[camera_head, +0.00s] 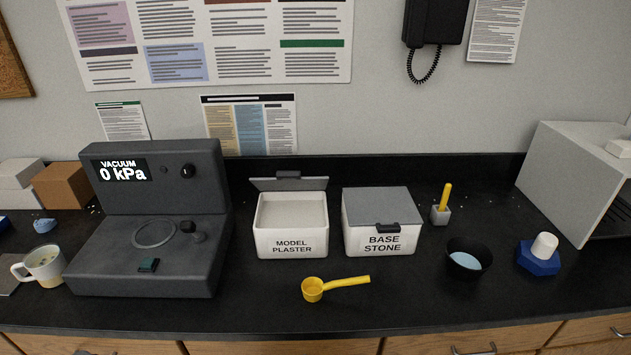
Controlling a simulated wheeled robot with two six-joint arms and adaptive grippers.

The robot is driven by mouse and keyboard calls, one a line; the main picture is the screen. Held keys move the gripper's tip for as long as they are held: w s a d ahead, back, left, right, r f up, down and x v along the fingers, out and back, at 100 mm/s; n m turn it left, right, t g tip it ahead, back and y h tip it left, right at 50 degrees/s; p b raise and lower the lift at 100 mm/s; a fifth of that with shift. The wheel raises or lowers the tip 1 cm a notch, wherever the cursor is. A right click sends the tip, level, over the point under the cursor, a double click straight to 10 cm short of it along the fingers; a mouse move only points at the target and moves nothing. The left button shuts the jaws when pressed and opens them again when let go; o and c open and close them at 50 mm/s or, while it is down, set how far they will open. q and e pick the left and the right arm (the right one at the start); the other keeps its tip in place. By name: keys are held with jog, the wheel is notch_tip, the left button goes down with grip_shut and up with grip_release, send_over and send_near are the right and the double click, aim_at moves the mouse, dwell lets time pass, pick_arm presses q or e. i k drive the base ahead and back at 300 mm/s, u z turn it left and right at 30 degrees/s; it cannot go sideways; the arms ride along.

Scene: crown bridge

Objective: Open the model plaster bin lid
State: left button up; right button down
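The model plaster bin (291,244) is a white box with its name on the front, standing near the middle of the black counter. Its grey lid (289,183) is raised and tilted up at the back, and the pale inside of the bin shows. Neither of my grippers is in the head view.
The base stone bin (382,240), its grey lid shut, stands just right. A yellow scoop (313,289) lies in front. The vacuum machine (150,230) stands left. A black bowl (466,262) and a blue-based item (539,258) are right. The front counter strip is mostly clear.

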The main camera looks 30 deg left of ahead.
aim_at(285, 180)
jog(key=u, duration=1.65)
